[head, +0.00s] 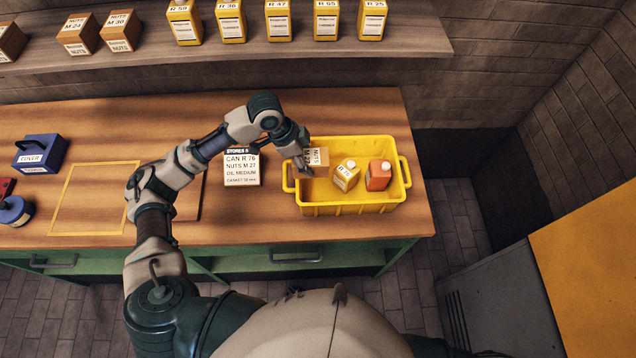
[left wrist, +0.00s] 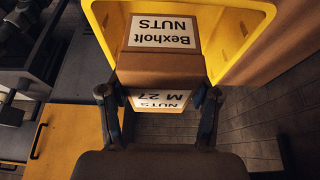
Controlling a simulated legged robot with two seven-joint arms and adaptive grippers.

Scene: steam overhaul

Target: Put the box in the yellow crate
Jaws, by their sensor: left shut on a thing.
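The box is a brown carton (head: 319,157) with white labels; in the left wrist view the carton (left wrist: 162,68) reads "Bexholt NUTS" and "NUTS M 27". My left gripper (head: 303,165) is shut on it, with one finger on each side, as the left wrist view of the gripper (left wrist: 160,108) shows. The yellow crate (head: 350,208) stands at the right end of the bench. The box is at the crate's left end, within its outline in the head view. I cannot tell whether it touches the crate floor. My right gripper is not in view.
In the crate are a yellow can (head: 346,175) and an orange-red bottle (head: 378,175). A white order card (head: 241,167) stands left of the crate. A blue cover box (head: 40,153) is at the far left. A shelf (head: 230,42) above holds cartons and several yellow cans.

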